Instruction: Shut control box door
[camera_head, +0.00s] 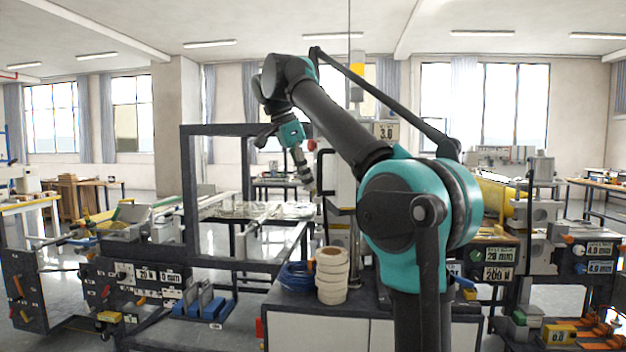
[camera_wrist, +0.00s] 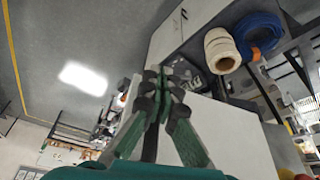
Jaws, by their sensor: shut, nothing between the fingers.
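A pale upright panel with dark edges (camera_head: 339,183) stands behind the table with the tape rolls, partly hidden by my arm. It looks like the control box door, but I cannot tell for sure, nor how far open it is.
A stack of cream tape rolls (camera_head: 332,275) and a blue coil (camera_head: 296,275) sit on the white-fronted cabinet (camera_head: 318,331) below my arm. A dark frame (camera_head: 187,190) stands left of my gripper. Open floor shows in the wrist view (camera_wrist: 60,40).

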